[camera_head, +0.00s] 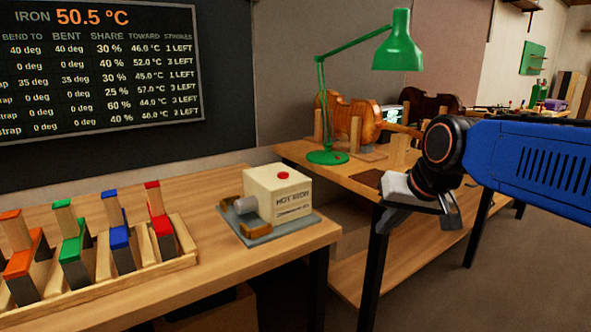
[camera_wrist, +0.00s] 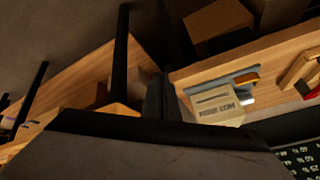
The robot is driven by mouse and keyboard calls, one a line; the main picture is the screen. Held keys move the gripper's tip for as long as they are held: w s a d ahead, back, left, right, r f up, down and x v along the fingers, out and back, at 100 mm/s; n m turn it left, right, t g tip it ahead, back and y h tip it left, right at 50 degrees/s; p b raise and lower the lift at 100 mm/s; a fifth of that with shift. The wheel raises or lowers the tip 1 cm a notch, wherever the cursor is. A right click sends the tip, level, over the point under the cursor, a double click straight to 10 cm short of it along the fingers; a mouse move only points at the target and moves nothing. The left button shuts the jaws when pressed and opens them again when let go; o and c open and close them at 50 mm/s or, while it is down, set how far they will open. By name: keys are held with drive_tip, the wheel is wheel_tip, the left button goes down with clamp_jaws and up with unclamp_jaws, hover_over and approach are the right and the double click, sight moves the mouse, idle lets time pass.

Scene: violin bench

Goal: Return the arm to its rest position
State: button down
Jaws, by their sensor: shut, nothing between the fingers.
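My arm, with a blue link (camera_head: 530,160) and black wrist joints, reaches in from the right in the head view. My gripper (camera_head: 425,203) hangs below the wrist, in front of the far bench (camera_head: 355,176). It is shut with nothing held. It is apart from the bench tools. In the wrist view, a dark part of my own arm or gripper covers the lower middle, and the picture is tilted.
The near bench (camera_head: 215,171) holds a cream hot iron box (camera_head: 278,195) and a rack (camera_head: 175,262) of colored clamps. The iron also shows in the wrist view (camera_wrist: 216,106). A green lamp (camera_head: 398,50) and violin bodies stand on the far bench. Open floor lies at lower right.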

drive_tip(key=s+d+f+h, duration=0.1)
drive_tip(key=s+d+f, duration=0.3)
drive_tip(key=s+f, duration=0.3)
drive_tip(key=s+d+f+g+h, duration=0.1)
drive_tip(key=s+d+f, duration=0.4)
drive_tip(key=s, duration=0.6)
wheel_tip(320, 180, down, 3)
drive_tip(key=shift+d+r, duration=0.1)
drive_tip(key=shift+d, duration=0.1)
drive_tip(key=shift+w, duration=0.1)
